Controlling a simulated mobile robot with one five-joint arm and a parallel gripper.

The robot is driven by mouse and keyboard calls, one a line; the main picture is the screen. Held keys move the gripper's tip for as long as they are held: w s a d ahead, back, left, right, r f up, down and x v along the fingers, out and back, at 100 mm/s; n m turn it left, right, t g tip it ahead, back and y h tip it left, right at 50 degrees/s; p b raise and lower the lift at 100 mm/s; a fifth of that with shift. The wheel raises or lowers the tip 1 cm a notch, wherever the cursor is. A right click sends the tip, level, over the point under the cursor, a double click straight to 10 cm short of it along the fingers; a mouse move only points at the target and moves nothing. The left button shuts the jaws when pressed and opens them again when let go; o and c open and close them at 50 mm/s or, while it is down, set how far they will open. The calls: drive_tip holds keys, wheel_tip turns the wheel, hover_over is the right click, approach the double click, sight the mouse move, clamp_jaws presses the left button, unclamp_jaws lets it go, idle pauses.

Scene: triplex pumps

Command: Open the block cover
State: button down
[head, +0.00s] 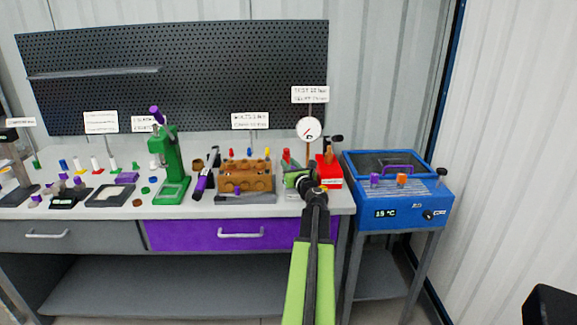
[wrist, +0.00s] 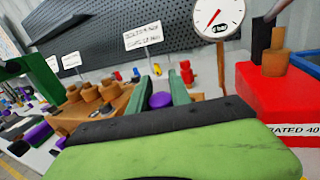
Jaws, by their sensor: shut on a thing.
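A tan-brown block (head: 246,172) with several round brown knobs on top stands on the bench, left of my gripper. It also shows in the wrist view (wrist: 98,113), at left. I cannot make out which part is its cover. My gripper (head: 296,180) is at the bench's right part, just right of the block. In the wrist view its two green fingers (wrist: 161,92) stand either side of a round purple knob (wrist: 160,100) and are shut on it. What the knob is fixed to is hidden behind my gripper's body.
A dial gauge (head: 309,130) stands behind my gripper. A red unit (head: 328,172) is close on the right, and a blue bath (head: 402,205) stands beyond it. A green press (head: 170,170) and small parts fill the bench to the left.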

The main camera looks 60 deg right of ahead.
drive_tip(key=s+m, duration=0.1)
drive_tip(key=s+d+r+m, duration=0.1)
drive_tip(key=m, duration=0.1)
drive_tip(key=shift+d+r+t+h+b, duration=0.1)
drive_tip(key=shift+t+h+b, duration=0.2)
drive_tip(key=shift+t+b, duration=0.1)
drive_tip(key=shift+s+d+r+m+h+b, duration=0.2)
drive_tip(key=shift+s+d+m, duration=0.15)
drive_tip(key=shift+m, duration=0.4)
drive_tip(key=shift+s+d+r+m+h+b, duration=0.1)
drive_tip(key=shift+s+d+r+m+h, duration=0.1)
drive_tip(key=shift+s+m, duration=0.4)
drive_tip(key=shift+w+m, duration=0.15)
drive_tip(key=shift+m, duration=0.1)
